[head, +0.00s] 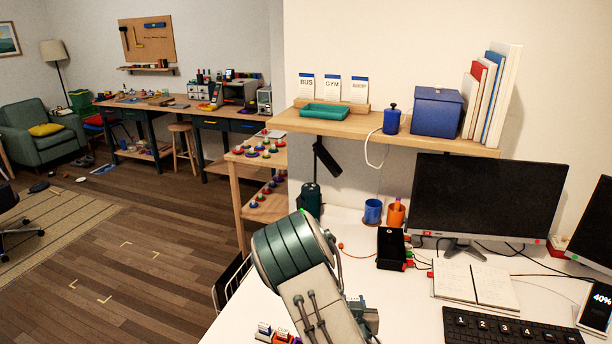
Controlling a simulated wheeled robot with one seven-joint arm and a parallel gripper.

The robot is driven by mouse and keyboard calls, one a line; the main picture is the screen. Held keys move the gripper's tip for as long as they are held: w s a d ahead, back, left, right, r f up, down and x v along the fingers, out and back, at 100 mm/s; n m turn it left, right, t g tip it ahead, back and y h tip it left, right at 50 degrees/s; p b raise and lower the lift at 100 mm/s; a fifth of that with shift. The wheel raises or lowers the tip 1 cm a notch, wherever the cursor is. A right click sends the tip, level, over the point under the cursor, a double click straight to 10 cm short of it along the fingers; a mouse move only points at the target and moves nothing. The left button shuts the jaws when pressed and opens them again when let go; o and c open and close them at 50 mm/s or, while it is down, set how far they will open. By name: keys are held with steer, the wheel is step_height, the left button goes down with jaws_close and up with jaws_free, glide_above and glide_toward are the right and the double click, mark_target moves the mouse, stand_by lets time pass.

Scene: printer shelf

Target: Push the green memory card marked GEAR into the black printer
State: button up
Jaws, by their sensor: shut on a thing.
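My arm rises from the bottom centre of the head view, with a dark green ribbed joint and a pale link. The fingers of my gripper do not show. No green card marked GEAR can be made out. Small orange and blue items with white labels (276,334) sit at the lower edge, left of my arm; their words are too small to read surely. No machine is clearly the black printer. A grey machine with a dark front (240,92) stands far off on the workbench.
The white desk holds a black box (391,246) with red and green bits beside it, two cups (373,211), an open notebook (476,284), a keyboard (510,328) and a monitor (486,208). A wooden shelf (440,142) hangs above. The wood floor (150,270) at left is mostly clear.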

steer(key=shift+w+d+r+n+y+b, duration=0.15)
steer(key=shift+w+d+r+n+y, duration=0.15)
steer(key=shift+w+d, duration=0.25)
steer(key=shift+w+d+r+n+y+b, duration=0.2)
steer(key=shift+w+d+y, duration=0.1)
steer(key=shift+w+d, duration=0.2)
steer(key=shift+s, duration=0.1)
